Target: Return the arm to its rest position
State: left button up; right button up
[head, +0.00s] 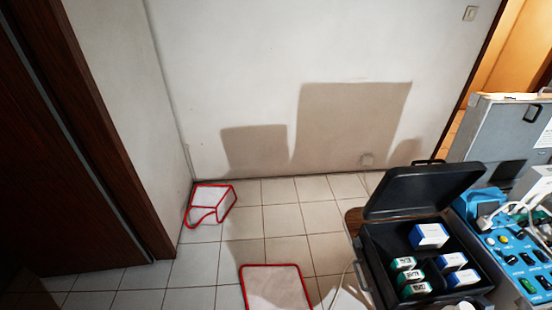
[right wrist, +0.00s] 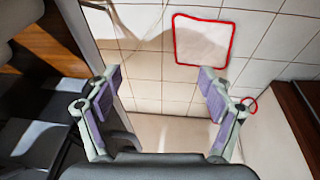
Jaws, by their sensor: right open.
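My right gripper (right wrist: 158,95) shows in the right wrist view. Its two fingers with purple pads are spread wide apart, with nothing between them but the tiled floor behind. It is not seen in the head view. My left gripper is not in either view.
An open dark case (head: 385,248) with several small boxes stands at the lower right, beside a blue control panel (head: 507,258). A white bag with red edges (head: 213,197) and a red-edged white sheet (head: 274,287) lie on the tiled floor. The floor (head: 285,222) by the wall is clear.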

jog(key=s+d+f+g, duration=0.1)
jog(key=s+f, duration=0.3)
jog(key=f, duration=0.4)
jog(key=s+d+f, duration=0.1)
jog(key=s+f, duration=0.4)
jog(key=f, duration=0.3)
jog(key=s+f, duration=0.8)
jog(key=s, duration=0.4)
jog(key=shift+s+f+g, duration=0.15)
jog(key=shift+s+g, duration=0.15)
